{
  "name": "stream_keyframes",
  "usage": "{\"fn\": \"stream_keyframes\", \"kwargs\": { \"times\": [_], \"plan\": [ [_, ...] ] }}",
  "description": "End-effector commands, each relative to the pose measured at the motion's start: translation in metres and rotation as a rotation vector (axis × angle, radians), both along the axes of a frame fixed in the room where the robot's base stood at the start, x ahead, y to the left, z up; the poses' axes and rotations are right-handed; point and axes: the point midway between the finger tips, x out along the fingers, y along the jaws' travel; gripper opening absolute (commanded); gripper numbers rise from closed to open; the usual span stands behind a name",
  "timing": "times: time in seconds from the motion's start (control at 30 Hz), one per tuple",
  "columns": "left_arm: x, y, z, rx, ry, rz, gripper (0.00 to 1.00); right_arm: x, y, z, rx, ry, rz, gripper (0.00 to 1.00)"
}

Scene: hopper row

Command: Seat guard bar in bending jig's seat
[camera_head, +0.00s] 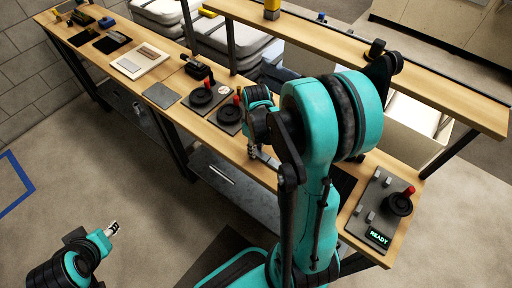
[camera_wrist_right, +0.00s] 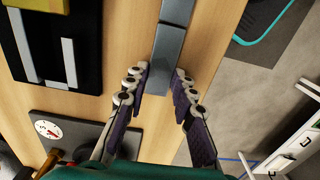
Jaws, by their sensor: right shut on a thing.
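A grey guard bar (camera_wrist_right: 168,45) lies between the two fingers of my right gripper (camera_wrist_right: 163,82), which is shut on its near end. The bar runs away to the top edge of the right wrist view, over the wooden bench top. In the head view my right gripper (camera_head: 262,152) is low over the bench, largely behind my own arm. A black block (camera_wrist_right: 60,40) with pale grey strips and a yellow strip sits left of the bar, apart from it; I cannot tell whether it is the bending jig. My left gripper (camera_head: 112,228) is over the floor, away from the bench.
A grey panel (camera_head: 378,210) with pegs, a red-handled knob and a READY display stands at the bench's right end. Panels with black handwheels (camera_head: 201,98) stand left of my right gripper. A raised wooden shelf (camera_head: 440,90) runs behind. Floor lies beyond the bench's front edge.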

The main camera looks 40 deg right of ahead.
Motion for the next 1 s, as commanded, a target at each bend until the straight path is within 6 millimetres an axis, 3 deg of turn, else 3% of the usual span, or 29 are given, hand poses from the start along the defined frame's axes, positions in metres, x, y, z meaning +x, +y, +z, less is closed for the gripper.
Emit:
{"fn": "stream_keyframes", "kwargs": {
  "times": [0.27,1.0],
  "plan": [
    [0.000,0.000,0.005,0.000,0.000,0.000,0.40,0.000,0.000,0.005,0.000,0.000,0.000,0.00],
    [0.000,0.000,0.049,0.000,0.000,0.000,0.40,0.000,0.000,0.061,0.000,0.000,0.000,0.00]
  ]
}}
